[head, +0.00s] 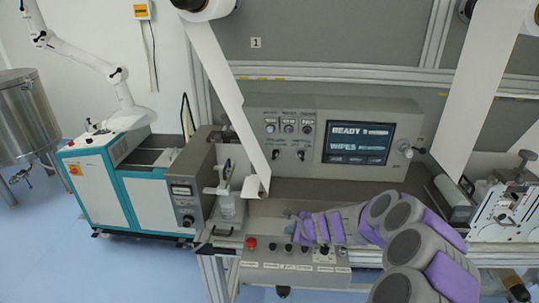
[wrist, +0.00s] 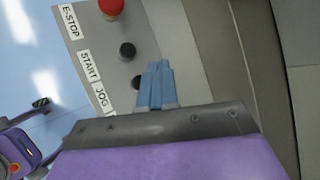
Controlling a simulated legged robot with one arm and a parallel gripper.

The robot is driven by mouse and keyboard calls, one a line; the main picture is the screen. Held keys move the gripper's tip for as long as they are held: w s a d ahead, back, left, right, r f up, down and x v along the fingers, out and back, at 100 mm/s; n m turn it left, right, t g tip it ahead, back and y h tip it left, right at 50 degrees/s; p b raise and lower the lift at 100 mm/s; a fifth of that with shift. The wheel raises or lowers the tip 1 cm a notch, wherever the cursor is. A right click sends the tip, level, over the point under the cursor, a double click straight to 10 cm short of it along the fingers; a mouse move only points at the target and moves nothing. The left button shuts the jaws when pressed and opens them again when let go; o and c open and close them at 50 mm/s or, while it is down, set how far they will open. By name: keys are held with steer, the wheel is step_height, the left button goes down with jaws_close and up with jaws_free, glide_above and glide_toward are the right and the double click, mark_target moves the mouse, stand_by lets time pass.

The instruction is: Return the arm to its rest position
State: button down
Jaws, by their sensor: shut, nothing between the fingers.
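My arm (head: 405,245), grey and purple, reaches in from the lower right of the head view and extends left over the machine's front control panel (head: 262,273). My gripper (wrist: 157,68) has blue fingers, pressed together with nothing between them. In the head view my gripper (head: 287,214) is small at the arm's left end, above the panel's row of buttons. In the wrist view the fingers point toward a black button (wrist: 127,50) near the START label; whether they touch anything cannot be told.
A red emergency stop (head: 251,243) sits at the panel's left. A white web strip (head: 228,90) hangs left of the screen (head: 358,143), which reads READY and WIPES. Blue floor (head: 60,250) is clear at the lower left.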

steer(key=s+a+r+n+g+y, duration=0.1)
steer(key=s+a+r+n+y, duration=0.1)
steer(key=s+a+r+n, duration=0.65)
steer(key=s+a+r+n+g, duration=0.2)
steer(key=s+r, duration=0.1)
steer(key=s, duration=0.3)
steer(key=s+a+r+n+g, duration=0.1)
steer(key=s+r+n+g, duration=0.2)
steer(key=s, duration=0.4)
steer(key=s+d+n+g+h, duration=0.1)
steer(key=s+d, duration=0.3)
steer(key=s, duration=0.5)
steer(key=s+d+n+g+h, duration=0.1)
steer(key=s+d+n+h, duration=0.2)
steer(key=s, duration=0.6)
steer(key=s+d+r+n+g+h, duration=0.1)
steer(key=s+d+n+h, duration=0.1)
steer(key=s+d, duration=0.5)
steer(key=s+h, duration=0.1)
steer(key=s, duration=0.1)
steer(key=shift+s+d+n, duration=0.2)
steer(key=shift+s+n, duration=0.15)
steer(key=shift+s, duration=0.05)
steer(key=shift+w, duration=0.1)
